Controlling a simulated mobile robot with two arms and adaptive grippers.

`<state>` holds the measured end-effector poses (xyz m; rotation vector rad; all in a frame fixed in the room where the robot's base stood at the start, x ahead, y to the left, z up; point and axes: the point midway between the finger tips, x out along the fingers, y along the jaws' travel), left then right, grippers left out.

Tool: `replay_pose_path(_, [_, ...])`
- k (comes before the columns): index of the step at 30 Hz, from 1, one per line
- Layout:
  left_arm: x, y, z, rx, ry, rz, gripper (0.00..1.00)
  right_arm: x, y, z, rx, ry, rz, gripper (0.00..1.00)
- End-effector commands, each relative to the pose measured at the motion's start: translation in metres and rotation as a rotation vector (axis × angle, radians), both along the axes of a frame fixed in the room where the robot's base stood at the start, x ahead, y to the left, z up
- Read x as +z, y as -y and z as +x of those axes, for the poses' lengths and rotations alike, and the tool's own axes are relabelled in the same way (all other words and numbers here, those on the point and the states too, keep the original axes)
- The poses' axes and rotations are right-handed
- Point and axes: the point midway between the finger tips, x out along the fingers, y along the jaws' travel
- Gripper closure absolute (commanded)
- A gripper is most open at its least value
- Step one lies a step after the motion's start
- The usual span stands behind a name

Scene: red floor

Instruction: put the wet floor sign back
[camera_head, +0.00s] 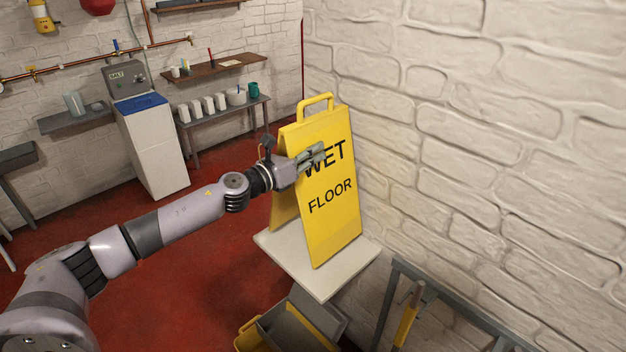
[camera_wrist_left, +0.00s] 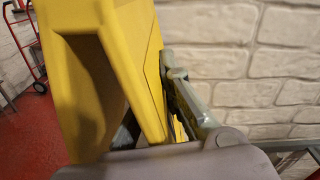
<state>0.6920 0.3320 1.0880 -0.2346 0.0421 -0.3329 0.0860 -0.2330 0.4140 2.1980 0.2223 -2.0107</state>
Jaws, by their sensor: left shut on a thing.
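The yellow wet floor sign (camera_head: 334,215) stands upright as an A-frame on a pale square board (camera_head: 311,279) beside the brick wall. Its handle (camera_head: 316,104) is at the top. My left gripper (camera_head: 316,157) is shut on the sign's front panel, at its left edge near the word WET. In the left wrist view, the sign's yellow panel (camera_wrist_left: 147,75) lies along the finger of my left gripper (camera_wrist_left: 178,100). One finger is hidden behind the panel. My right gripper is not in view.
A yellow and grey bin (camera_head: 285,332) stands below the board. A grey metal frame (camera_head: 440,300) is at the lower right against the wall. A white salt cabinet (camera_head: 152,150) and a bench with pots (camera_head: 222,117) stand at the back. Red floor (camera_head: 215,255) is clear on the left.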

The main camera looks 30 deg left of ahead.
Motion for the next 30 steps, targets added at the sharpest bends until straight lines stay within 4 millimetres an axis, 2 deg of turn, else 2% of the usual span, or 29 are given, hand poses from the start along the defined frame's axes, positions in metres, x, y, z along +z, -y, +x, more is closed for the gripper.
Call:
replay_pose_path(6, [-0.016,0.000,0.001,0.000,0.006,0.000,1.00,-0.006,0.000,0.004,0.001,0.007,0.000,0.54])
replay_pose_path(12, [-0.045,0.000,0.001,0.001,0.005,-0.002,1.00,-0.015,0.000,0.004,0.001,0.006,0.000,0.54])
replay_pose_path(25, [-0.052,0.000,0.001,0.001,0.006,0.001,1.00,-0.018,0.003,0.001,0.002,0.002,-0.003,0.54])
replay_pose_path(26, [-0.054,0.000,0.000,0.000,0.002,0.002,0.92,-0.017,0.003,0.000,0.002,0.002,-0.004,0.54])
replay_pose_path(30, [-0.053,0.000,0.000,0.000,0.002,0.002,0.82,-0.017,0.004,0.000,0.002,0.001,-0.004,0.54])
